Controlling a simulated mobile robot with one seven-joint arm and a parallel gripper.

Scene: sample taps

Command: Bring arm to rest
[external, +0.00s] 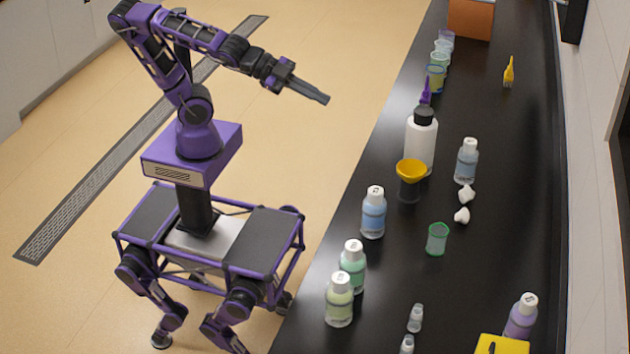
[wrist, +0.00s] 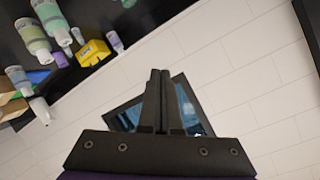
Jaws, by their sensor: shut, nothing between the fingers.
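My gripper (external: 322,97) is at the end of my purple and black arm, raised above the floor to the left of the black bench (external: 500,190) in the external view. Its fingers are together with nothing between them, and it points right toward the bench. In the wrist view, the two dark fingers of my gripper (wrist: 160,73) meet in front of a pale tiled wall. The arm is bent at the elbow and stands clear of the bench top.
The bench holds capped bottles (external: 373,212), a white bottle (external: 421,140), a yellow funnel (external: 411,171), a green cup (external: 437,239) and a yellow block (external: 502,345). An orange box (external: 471,18) stands at its far end. The floor (external: 310,130) between me and the bench is clear.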

